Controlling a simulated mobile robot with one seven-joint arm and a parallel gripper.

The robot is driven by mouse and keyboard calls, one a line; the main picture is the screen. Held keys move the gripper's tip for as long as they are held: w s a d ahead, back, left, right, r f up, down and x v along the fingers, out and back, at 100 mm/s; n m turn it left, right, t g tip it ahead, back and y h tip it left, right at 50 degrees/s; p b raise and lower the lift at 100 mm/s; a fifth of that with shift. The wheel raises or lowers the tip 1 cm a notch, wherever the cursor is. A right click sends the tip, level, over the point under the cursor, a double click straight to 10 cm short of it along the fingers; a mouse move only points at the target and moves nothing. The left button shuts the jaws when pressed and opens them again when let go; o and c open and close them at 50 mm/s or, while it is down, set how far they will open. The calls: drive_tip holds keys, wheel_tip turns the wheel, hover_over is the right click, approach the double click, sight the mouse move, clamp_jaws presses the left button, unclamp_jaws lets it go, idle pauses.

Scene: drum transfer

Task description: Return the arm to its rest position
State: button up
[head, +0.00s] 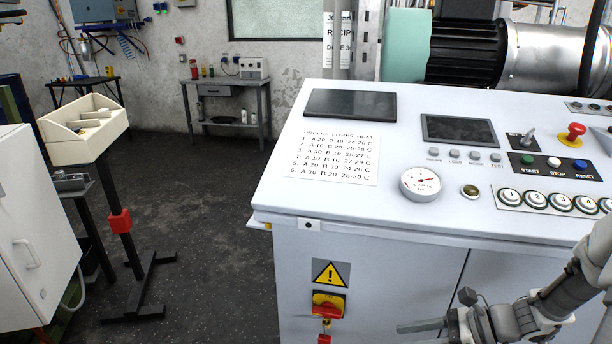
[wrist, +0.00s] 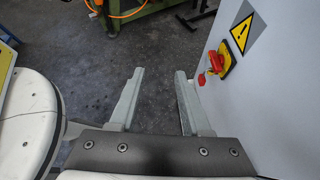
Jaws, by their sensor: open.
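My gripper (wrist: 160,92) is open and empty in the wrist view, its two grey fingers apart over the dark floor. The right finger is close to the white front of the control cabinet. In the head view my gripper (head: 425,326) is at the lower right, in front of the cabinet (head: 400,250) and below its top edge. My grey arm comes in from the right edge. The far part of the arm is cut off by the frame.
The cabinet carries a red and yellow switch (head: 328,305) under a warning sign (head: 330,273); the switch also shows in the wrist view (wrist: 222,66). A cream bin on a stand (head: 85,125) and a white cabinet (head: 35,240) stand left.

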drive_tip(key=s+a+r+n+t+h, duration=0.1)
drive_tip(key=s+a+r+n+h, duration=0.25)
drive_tip(key=r+n, duration=0.4)
drive_tip(key=s+a+r+n+h, duration=0.2)
drive_tip(key=s+r+n+h, duration=0.25)
drive_tip(key=r+n, duration=0.3)
drive_tip(key=s+a+r+n+t+h, duration=0.1)
drive_tip(key=s+a+r+n+h, duration=0.15)
drive_tip(key=s+r+n, duration=0.4)
wheel_tip(320, 180, up, 14)
drive_tip(key=w+n+p, duration=0.1)
drive_tip(key=p, duration=1.3)
drive_tip(key=shift+w+h, duration=0.3)
drive_tip(key=shift+h, duration=0.15)
drive_tip(key=shift+d+f+n, duration=0.1)
drive_tip(key=shift+d+n, duration=0.1)
drive_tip(key=shift+n, duration=0.05)
